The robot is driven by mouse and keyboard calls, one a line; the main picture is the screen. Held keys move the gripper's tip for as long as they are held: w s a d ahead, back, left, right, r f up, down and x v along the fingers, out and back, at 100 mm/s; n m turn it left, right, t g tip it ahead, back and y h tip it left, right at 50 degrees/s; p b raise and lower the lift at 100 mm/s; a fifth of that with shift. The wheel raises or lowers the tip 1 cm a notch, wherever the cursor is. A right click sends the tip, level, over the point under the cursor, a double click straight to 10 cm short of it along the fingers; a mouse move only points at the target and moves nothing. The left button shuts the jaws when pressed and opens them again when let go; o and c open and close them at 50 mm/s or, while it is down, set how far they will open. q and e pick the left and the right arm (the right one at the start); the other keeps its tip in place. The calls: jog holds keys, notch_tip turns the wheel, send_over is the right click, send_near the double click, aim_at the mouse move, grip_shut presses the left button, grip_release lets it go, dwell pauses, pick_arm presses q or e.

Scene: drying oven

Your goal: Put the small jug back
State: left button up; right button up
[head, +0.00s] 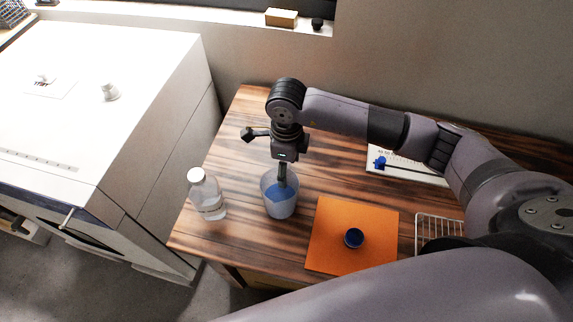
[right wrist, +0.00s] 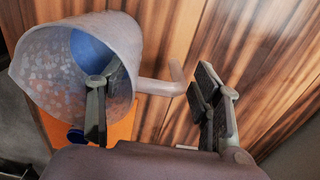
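The small jug (head: 280,208) is a pale translucent vessel with blue visible inside, standing on the wooden table. My right gripper (head: 283,172) is over it, pointing down. In the right wrist view the jug (right wrist: 50,75) has its open mouth and handle (right wrist: 160,87) in sight. There my right gripper (right wrist: 158,82) is open, one finger overlapping the jug's mouth, seemingly inside it, and the other beyond the handle. Whether either finger touches the jug cannot be told. My left gripper is out of view.
A clear bottle with white cap (head: 206,196) stands close left of the jug. An orange mat (head: 328,253) with a round blue item (head: 354,238) lies to the right. A wire rack (head: 438,232) is farther right. A white cabinet (head: 110,130) stands left of the table.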

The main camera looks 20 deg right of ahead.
jog(key=shift+r, duration=0.15)
jog(key=shift+r, duration=0.2)
notch_tip(320, 180, up, 12)
jog(key=b, duration=0.1)
jog(key=shift+f+b, duration=0.2)
jog(key=shift+b, duration=0.15)
dwell(0.4)
